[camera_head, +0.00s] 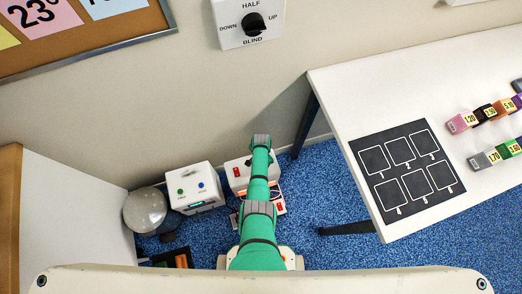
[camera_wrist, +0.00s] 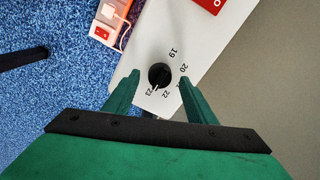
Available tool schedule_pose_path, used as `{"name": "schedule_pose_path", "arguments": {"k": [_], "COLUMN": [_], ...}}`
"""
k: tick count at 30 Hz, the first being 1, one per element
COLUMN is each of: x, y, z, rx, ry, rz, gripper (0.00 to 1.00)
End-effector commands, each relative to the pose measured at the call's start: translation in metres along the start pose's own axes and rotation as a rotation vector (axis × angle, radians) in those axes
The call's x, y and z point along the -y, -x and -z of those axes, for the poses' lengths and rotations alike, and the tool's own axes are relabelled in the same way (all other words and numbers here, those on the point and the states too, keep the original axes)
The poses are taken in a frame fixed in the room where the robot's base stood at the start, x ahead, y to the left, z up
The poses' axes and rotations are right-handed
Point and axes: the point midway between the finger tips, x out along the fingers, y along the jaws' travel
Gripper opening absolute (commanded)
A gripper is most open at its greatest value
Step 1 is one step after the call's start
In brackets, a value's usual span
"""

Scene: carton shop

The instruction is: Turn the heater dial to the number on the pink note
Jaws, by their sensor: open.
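The pink note (camera_head: 40,15) on the board at the upper left of the head view reads 23°. The white heater (camera_head: 233,163) stands on the floor by the wall, partly hidden behind my arm. In the wrist view its top (camera_wrist: 190,45) carries a round black dial (camera_wrist: 159,73) with 19, 20, 22 and 23 legible around it; another number is mostly hidden by a finger. My gripper (camera_wrist: 160,77) is open, one finger on each side of the dial; contact cannot be told.
A white box (camera_head: 194,188) with coloured buttons and a glass-like globe (camera_head: 145,209) are left of the heater. A table (camera_head: 335,85) with a black card (camera_head: 405,170) and coloured blocks is at right. A blind switch (camera_head: 252,25) is on the wall. Blue floor is open below the table.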

Motion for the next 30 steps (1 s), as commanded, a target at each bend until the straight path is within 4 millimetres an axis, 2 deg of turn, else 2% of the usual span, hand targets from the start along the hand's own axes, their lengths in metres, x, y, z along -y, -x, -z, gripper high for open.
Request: {"name": "schedule_pose_path", "arguments": {"k": [18, 24, 30], "x": [0.001, 0.002, 0.0], "y": [0.08, 0.093, 0.095], "z": [-0.002, -0.004, -0.003], "rx": [-0.002, 0.0, 0.0], "ry": [0.005, 0.008, 0.004], "rz": [0.003, 0.001, 0.001], "gripper": [0.51, 0.51, 0.51]}}
